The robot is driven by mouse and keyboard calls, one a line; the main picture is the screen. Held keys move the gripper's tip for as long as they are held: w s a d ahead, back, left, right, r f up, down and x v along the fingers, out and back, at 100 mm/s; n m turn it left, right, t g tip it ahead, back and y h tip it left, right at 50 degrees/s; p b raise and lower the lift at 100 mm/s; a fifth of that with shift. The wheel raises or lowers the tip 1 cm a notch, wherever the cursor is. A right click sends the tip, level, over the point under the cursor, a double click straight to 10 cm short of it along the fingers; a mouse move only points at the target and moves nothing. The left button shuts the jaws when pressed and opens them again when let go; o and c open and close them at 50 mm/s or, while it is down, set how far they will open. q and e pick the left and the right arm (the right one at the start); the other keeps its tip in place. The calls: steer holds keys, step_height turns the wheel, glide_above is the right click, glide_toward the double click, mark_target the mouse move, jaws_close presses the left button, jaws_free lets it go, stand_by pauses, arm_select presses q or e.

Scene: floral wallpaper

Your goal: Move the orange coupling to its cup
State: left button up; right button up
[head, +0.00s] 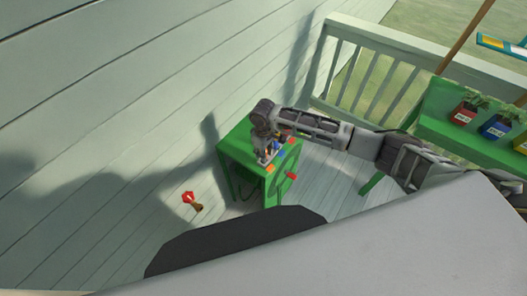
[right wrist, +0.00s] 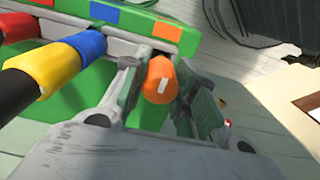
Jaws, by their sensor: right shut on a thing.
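The orange coupling (right wrist: 160,82) shows in the right wrist view as a round orange end with a pale mark. It is between the two fingers of my right gripper (right wrist: 158,90), which is shut on it. It lies just in front of the grey strip below the orange marker (right wrist: 167,32) on the green stand. I cannot tell whether it touches a cup, as the fingers hide its sides. In the head view my right gripper (head: 266,150) is over the green stand (head: 234,158), small and partly hidden by its own arm. My left gripper is not in view.
A blue and yellow coupling (right wrist: 60,65) with a black hose is left of my fingers, and a red one (right wrist: 18,27) is farther left. A railing (head: 365,85) and a green shelf with plant pots (head: 465,112) are right.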

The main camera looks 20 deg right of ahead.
steer(key=p, duration=0.3)
stand_by(3.5)
steer(key=shift+f, duration=1.55)
stand_by(1.0)
steer(key=o, duration=1.1)
steer(key=shift+r, duration=0.1)
steer(key=shift+r, duration=5.9)
